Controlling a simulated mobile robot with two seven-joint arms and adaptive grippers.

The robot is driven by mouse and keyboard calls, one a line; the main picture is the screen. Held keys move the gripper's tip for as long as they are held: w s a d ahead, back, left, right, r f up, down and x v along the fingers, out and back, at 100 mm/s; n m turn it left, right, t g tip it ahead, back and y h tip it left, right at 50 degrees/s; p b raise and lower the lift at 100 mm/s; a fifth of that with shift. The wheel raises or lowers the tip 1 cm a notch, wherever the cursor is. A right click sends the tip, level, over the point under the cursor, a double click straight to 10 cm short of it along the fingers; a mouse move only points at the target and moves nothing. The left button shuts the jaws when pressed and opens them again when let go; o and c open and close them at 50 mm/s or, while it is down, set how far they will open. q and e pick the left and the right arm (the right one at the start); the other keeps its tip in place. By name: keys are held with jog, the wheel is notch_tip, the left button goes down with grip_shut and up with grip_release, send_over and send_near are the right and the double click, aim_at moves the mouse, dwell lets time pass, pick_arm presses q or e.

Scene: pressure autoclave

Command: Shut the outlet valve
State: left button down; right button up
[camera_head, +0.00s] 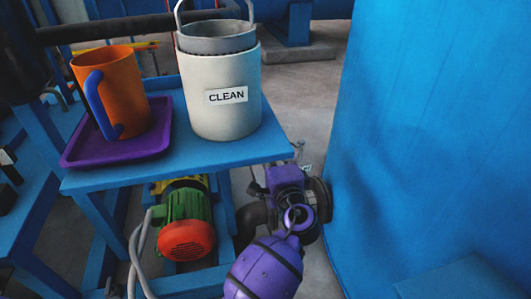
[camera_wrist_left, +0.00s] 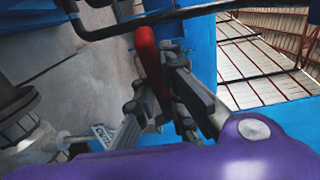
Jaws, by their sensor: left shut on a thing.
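The outlet valve's red lever handle (camera_wrist_left: 150,62) stands up in the left wrist view, between the grey fingers of my left gripper (camera_wrist_left: 160,85). The gripper is shut on the handle. A tag with partly readable lettering (camera_wrist_left: 104,134) is beside it at lower left. In the head view my purple left arm reaches the pipework beside the large blue vessel (camera_head: 435,140). There the arm hides the handle and most of the valve, and I cannot make out the fingers. A dark pipe flange (camera_head: 319,198) shows beside the arm. My right gripper is not in view.
A blue stand (camera_head: 185,178) left of the arm carries a white container labelled CLEAN (camera_head: 222,115) and a purple tray (camera_head: 115,152) with an orange mug (camera_head: 118,90). A green and red motor (camera_head: 187,225) is below. A black bar (camera_wrist_left: 165,15) crosses above the handle.

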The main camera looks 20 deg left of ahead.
pick_arm(q)
jog(key=s+d+n+g+y+b, duration=0.2)
jog(key=d+n+g+y+b, duration=0.3)
jog(key=d+g, duration=0.1)
jog(key=shift+n+g+y, duration=0.3)
jog(key=shift+g, duration=0.1)
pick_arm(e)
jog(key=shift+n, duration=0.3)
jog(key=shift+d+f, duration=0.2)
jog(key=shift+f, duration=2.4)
pick_arm(q)
jog(key=shift+d, duration=0.1)
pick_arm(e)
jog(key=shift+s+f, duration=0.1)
pick_arm(q)
jog(key=c, duration=1.8)
grip_release()
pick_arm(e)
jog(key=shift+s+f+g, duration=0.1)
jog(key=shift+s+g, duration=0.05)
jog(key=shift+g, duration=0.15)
pick_arm(q)
jog(key=shift+r, duration=0.15)
